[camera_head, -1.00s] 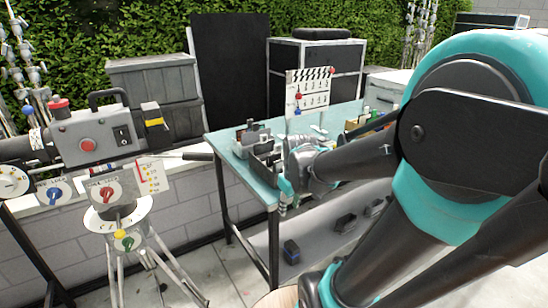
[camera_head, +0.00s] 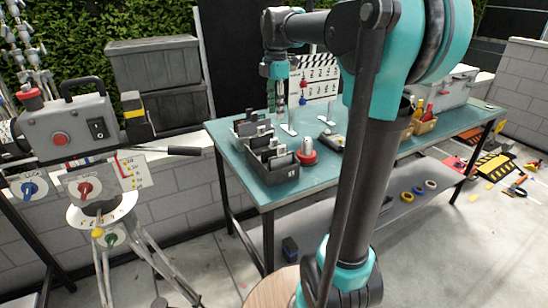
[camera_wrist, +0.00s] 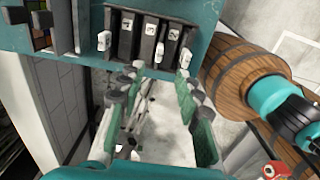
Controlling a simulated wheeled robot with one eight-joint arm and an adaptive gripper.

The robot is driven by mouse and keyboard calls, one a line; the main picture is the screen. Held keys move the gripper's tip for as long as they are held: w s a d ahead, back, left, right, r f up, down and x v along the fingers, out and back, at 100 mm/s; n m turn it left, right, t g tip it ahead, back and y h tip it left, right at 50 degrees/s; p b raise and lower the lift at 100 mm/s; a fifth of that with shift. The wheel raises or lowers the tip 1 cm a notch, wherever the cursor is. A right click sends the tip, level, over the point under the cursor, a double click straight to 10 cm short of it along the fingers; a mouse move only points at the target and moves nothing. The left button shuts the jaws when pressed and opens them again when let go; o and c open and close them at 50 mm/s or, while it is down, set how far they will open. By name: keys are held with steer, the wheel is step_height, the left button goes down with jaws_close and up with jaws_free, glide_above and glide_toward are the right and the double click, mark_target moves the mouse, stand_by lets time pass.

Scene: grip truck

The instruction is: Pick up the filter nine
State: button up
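My gripper (camera_head: 276,98) hangs above the teal table (camera_head: 330,178) with its fingers pointing down, behind the filter boxes in the head view. In the wrist view its green-padded fingers (camera_wrist: 165,115) are spread apart with nothing between them. A dark grey filter box (camera_head: 284,177) with several upright filters stands near the table's front left corner; a similar box (camera_head: 240,140) is behind it. In the wrist view a divided box (camera_wrist: 142,32) with several filters and white tags is at the top, beyond the fingertips. The labels are too small to tell which filter is nine.
A clapperboard (camera_head: 318,78) rises at the table's back. A camera rig (camera_head: 70,130) on a tripod stands left. A wooden barrel (camera_wrist: 240,72) is right in the wrist view.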

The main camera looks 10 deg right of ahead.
mark_target(274, 139)
step_height(274, 139, down, 8)
steer(key=shift+r, duration=0.15)
steer(key=shift+a+f, duration=0.2)
steer(key=shift+f, duration=2.45)
jaws_close()
